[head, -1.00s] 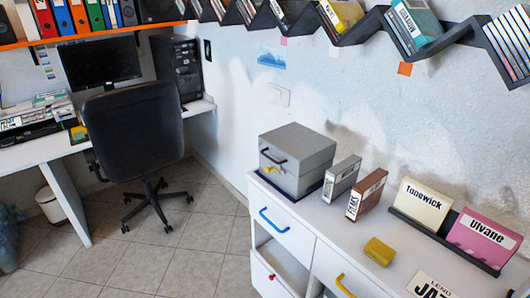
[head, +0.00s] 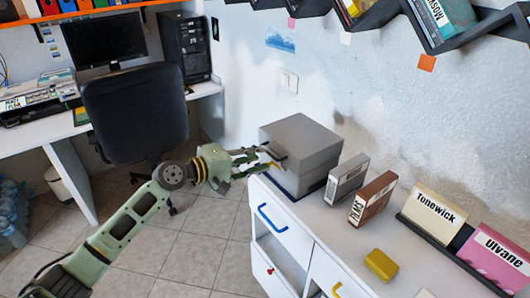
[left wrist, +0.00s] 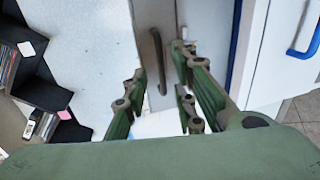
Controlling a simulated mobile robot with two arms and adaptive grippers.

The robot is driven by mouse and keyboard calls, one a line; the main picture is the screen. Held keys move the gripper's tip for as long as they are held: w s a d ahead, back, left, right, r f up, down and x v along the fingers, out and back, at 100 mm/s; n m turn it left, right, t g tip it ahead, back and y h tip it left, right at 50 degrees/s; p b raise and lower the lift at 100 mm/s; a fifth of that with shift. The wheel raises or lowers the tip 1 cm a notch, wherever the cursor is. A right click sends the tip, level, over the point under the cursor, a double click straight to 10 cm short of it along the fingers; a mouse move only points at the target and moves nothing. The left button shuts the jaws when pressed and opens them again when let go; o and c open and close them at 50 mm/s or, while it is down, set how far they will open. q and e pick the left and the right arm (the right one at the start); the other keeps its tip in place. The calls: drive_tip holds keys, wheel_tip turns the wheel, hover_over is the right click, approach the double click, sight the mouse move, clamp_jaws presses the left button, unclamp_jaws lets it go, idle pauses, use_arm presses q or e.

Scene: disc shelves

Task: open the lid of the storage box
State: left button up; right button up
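The grey storage box (head: 308,143) stands closed on the left end of the white cabinet. Its dark lid handle (head: 272,151) is on the front face; a trace of yellow below it is mostly hidden by my gripper. My left gripper (head: 264,160) is at the front of the box, close to the handle. In the left wrist view the fingers (left wrist: 160,84) are open, with the dark handle (left wrist: 158,58) between and just beyond them. I cannot tell whether they touch it. My right gripper is out of view.
On the white cabinet (head: 320,225), a grey case (head: 346,180) and a brown case (head: 372,198) stand right of the box. A yellow block (head: 380,264) lies nearer the front. An office chair (head: 136,112) stands behind my left arm.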

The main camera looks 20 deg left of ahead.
use_arm(q)
drive_tip(key=x, duration=0.3)
drive_tip(key=shift+w+d+f, duration=0.15)
drive_tip(key=shift+w+d, duration=0.05)
drive_tip(key=shift+w, duration=0.05)
clamp_jaws()
idle(0.4)
